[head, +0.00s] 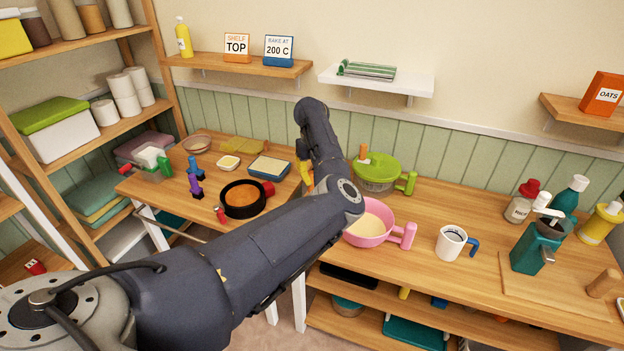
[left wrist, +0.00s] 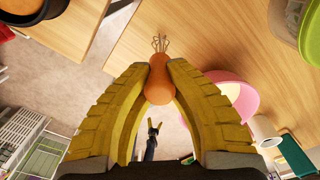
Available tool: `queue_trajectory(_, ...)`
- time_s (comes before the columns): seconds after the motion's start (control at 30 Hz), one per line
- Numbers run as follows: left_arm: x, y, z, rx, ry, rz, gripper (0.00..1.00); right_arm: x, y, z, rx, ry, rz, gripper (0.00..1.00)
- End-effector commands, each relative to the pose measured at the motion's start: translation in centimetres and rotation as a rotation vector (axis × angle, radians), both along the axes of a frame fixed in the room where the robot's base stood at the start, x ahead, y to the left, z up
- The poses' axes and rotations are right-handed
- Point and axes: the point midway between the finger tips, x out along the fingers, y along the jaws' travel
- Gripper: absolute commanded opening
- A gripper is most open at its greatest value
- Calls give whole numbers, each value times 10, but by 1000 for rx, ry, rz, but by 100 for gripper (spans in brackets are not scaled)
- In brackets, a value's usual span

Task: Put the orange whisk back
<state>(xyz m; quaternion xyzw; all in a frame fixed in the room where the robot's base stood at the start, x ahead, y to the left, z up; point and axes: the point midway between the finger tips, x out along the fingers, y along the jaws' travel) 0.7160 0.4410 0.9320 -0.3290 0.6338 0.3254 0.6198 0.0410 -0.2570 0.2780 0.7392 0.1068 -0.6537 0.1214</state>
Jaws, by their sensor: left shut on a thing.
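My left gripper (left wrist: 160,72), with yellow fingers, is shut on the orange handle of the whisk (left wrist: 159,88) in the left wrist view. The whisk's wire loops stick out past the fingertips, over or near the wooden counter's edge. In the head view my left arm hides most of the gripper (head: 307,175) and the whisk; only a bit of yellow finger shows. No place marked for the whisk is clear.
The right counter holds a pink bowl (head: 366,234), a green-lidded pot (head: 376,179), a white mug (head: 451,244) and a teal grinder (head: 533,250). The left table holds a black pan (head: 244,211) and colored blocks. A white wall shelf (head: 410,84) carries a green rack.

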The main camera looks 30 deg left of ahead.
Motion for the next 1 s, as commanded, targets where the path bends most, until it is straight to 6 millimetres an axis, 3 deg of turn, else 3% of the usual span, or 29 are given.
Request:
queue_trajectory(0.5, 0, 0, -7, -1, -1, -1, 0, 0, 0, 0, 0, 0, 0, 95)
queue_trajectory(0.53, 0, 0, -7, -1, -1, -1, 18, 0, 0, 0, 0, 0, 0, 95)
queue_trajectory(0.67, 0, 0, -7, -1, -1, -1, 33, 0, 0, 0, 0, -1, -1, 95)
queue_trajectory(1.0, 1, 0, -3, 0, -1, 0, 35, 0, 0, 0, 0, -1, -1, 95)
